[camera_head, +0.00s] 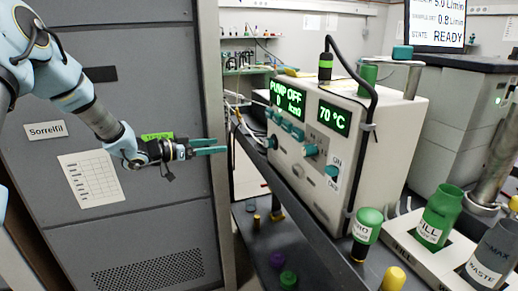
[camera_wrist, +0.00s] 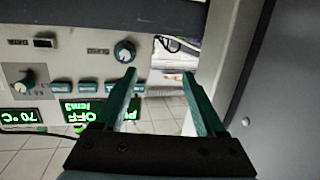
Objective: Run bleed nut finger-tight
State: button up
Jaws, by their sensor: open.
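My gripper (camera_head: 224,146) is open with nothing between its teal fingers. It points right, at the left side of the particle classifier (camera_head: 392,128), and is apart from it. In the wrist view the open gripper (camera_wrist: 160,72) has a gap between its fingertips, with pale floor and a bright object beyond. The classifier's panel reads PUMP OFF and 70 °C. A round knob (camera_head: 271,142) is at the panel's left end; a round knob (camera_wrist: 124,51) also shows near the left fingertip in the wrist view. I cannot tell which part is the bleed nut.
A grey cabinet (camera_head: 100,235) stands behind my arm. A green-capped bottle (camera_head: 367,226), a green FILL cup (camera_head: 438,212) and a grey WASTE cup (camera_head: 489,262) stand in front of the classifier. A black cable (camera_head: 373,140) arches over it. Small coloured parts lie on the lower shelf.

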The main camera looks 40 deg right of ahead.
aim_at(268, 143)
jog(key=s+d+m+g+p, duration=0.2)
jog(key=s+d+g, duration=0.2)
jog(key=s+d, duration=0.4)
jog(key=d, duration=0.4)
jog(key=shift+s+h, duration=0.4)
jog(key=shift+c, duration=0.3)
grip_shut()
